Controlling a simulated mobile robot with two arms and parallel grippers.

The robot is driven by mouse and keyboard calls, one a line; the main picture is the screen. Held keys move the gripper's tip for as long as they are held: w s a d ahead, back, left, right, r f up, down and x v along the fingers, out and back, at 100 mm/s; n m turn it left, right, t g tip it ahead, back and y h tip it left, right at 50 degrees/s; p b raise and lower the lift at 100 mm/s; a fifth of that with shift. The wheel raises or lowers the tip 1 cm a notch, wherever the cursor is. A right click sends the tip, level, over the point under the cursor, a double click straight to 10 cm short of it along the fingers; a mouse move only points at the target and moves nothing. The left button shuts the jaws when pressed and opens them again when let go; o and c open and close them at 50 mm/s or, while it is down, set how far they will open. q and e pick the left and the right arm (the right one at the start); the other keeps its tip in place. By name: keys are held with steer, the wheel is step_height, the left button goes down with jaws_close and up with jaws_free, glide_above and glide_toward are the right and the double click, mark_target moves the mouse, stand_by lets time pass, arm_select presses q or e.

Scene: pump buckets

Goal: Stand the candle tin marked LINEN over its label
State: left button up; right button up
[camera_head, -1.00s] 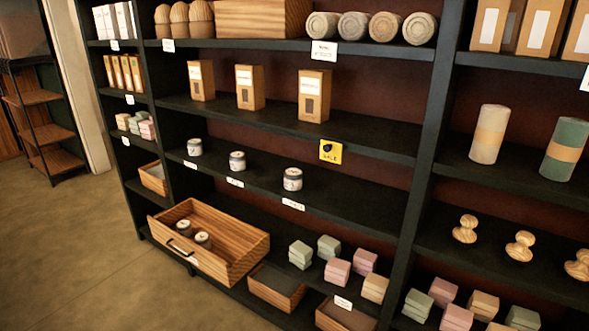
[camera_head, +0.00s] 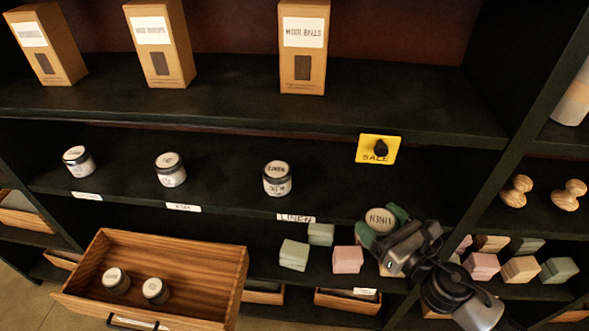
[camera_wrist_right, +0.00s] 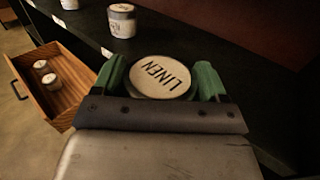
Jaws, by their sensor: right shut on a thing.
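My right gripper (camera_head: 381,222) is shut on a candle tin, with green fingers on both sides of it. The tin's round pale lid (camera_wrist_right: 161,76) reads LINEN in the right wrist view; its body is mostly hidden. The held tin (camera_head: 380,219) is upright or nearly so, in front of the shelf and right of the LINEN label (camera_head: 296,218). That label is on the front edge of the middle shelf (camera_head: 330,195). Another tin (camera_head: 277,178) stands on the shelf behind the label; its lid also seems to read LINEN. My left gripper is out of view.
Two more tins (camera_head: 171,170) (camera_head: 77,161) stand further left on the shelf, each behind a label. A yellow SALE tag (camera_head: 378,149) hangs from the shelf above. An open wooden drawer (camera_head: 215,285) juts out below left, holding two tins. Soap blocks (camera_head: 294,254) sit below.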

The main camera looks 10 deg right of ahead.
mark_target(382, 210)
steer(key=shift+w+d+r+n+y, duration=0.35)
steer(key=shift+w+y, duration=0.15)
steer(key=shift+w, duration=0.1)
steer(key=shift+w+d+r+g+y, duration=0.15)
steer(key=shift+g+y, duration=0.15)
steer(key=shift+g, duration=0.1)
steer(key=shift+w+d+r+n, duration=0.1)
steer(key=shift+w+r+n, duration=0.05)
steer(key=shift+r+n, duration=0.1)
steer(key=shift+w+r+p, duration=0.15)
steer(key=shift+w+p, duration=0.15)
steer(key=shift+p, duration=0.25)
steer(key=p+x, duration=0.4)
steer(key=x, duration=1.1)
steer(key=shift+a, duration=0.3)
steer(key=shift+w+a+p, duration=0.3)
steer(key=shift+w, duration=0.25)
steer(key=shift+w+a+f+b, duration=0.15)
steer(key=shift+f+b, duration=0.35)
steer(key=shift+f, duration=1.5)
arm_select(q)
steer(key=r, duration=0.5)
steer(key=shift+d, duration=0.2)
